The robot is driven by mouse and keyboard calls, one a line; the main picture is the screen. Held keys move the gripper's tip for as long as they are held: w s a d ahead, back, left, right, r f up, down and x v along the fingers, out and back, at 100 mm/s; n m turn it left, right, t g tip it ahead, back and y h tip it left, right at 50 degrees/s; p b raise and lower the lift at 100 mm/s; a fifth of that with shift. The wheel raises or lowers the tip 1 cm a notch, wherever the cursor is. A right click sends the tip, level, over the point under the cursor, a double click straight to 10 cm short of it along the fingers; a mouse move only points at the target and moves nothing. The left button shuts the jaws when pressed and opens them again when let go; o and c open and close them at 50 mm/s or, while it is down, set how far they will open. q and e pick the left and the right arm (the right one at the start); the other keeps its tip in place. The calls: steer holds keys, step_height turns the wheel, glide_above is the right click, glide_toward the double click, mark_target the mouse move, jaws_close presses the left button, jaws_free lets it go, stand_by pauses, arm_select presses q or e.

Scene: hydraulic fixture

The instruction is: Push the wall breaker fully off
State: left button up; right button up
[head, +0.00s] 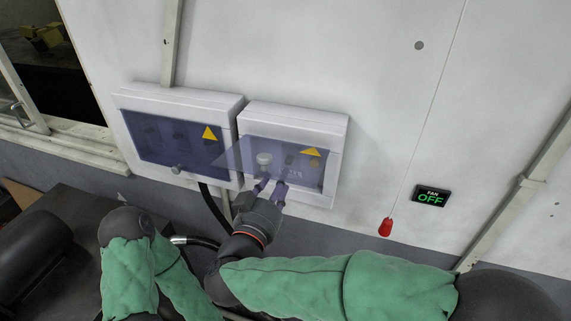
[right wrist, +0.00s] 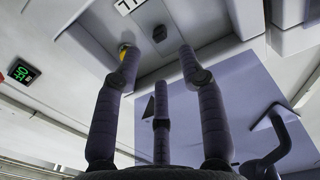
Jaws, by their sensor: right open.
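The right-hand wall breaker box (head: 340,135) is a white case with a tinted see-through cover (head: 235,152), which appears swung out from it. The cover also shows in the right wrist view (right wrist: 245,100). My right gripper (head: 271,188) is at the lower front of this box, fingers pointing up. In the right wrist view its fingers (right wrist: 158,75) are spread and empty, below the switch; contact is not visible. My left gripper is out of view.
A second breaker box (head: 190,98) with a closed-looking tinted cover stands close at the left. A red pull handle (head: 385,227) hangs on a cord at the right, near a sign reading FAN OFF (head: 431,196). A black hose (head: 214,208) runs below the boxes.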

steer(key=x, duration=0.6)
steer(key=shift+p, duration=0.35)
steer(key=shift+w, duration=0.15)
